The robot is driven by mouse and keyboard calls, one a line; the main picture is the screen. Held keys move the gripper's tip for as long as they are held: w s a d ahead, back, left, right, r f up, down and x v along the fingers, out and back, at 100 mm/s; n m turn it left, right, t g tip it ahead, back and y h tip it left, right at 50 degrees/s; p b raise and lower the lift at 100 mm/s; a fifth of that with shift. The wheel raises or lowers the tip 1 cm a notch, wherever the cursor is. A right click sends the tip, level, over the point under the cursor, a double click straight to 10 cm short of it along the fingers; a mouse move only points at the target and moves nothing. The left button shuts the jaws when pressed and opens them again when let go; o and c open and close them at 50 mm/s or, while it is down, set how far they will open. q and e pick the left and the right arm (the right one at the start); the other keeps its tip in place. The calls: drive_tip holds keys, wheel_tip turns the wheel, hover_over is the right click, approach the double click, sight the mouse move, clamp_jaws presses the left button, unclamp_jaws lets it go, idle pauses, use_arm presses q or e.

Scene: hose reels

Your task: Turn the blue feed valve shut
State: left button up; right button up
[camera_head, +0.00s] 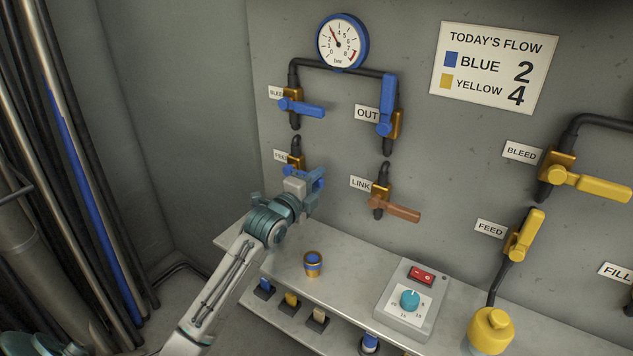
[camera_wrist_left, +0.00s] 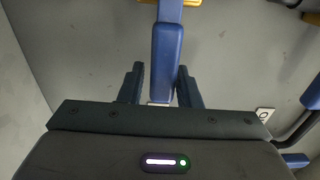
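The blue feed valve (camera_head: 297,161) is on the wall panel beside a partly covered FEED label (camera_head: 281,157). Its blue lever is mostly hidden by my left gripper (camera_head: 313,184) in the head view. In the left wrist view the blue lever (camera_wrist_left: 167,55) comes down from a brass body at the top edge, its end between the two dark fingers of my left gripper (camera_wrist_left: 158,88). The fingers stand apart, with a clear gap on the left of the lever. On the right, I cannot tell whether the finger touches it. My right gripper is not in view.
Above are the blue bleed valve (camera_head: 302,107), the blue out valve (camera_head: 387,107) and a gauge (camera_head: 342,42). The orange-handled link valve (camera_head: 396,208) is to the right. A shelf (camera_head: 350,270) below carries a blue-and-brass fitting (camera_head: 313,263) and a switch box (camera_head: 408,312).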

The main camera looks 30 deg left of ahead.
use_arm(q)
drive_tip(key=shift+o, duration=1)
drive_tip(key=shift+s, duration=0.2)
drive_tip(key=s, duration=1)
drive_tip(key=shift+s+a+b, duration=0.15)
drive_tip(key=shift+a+b, duration=0.25)
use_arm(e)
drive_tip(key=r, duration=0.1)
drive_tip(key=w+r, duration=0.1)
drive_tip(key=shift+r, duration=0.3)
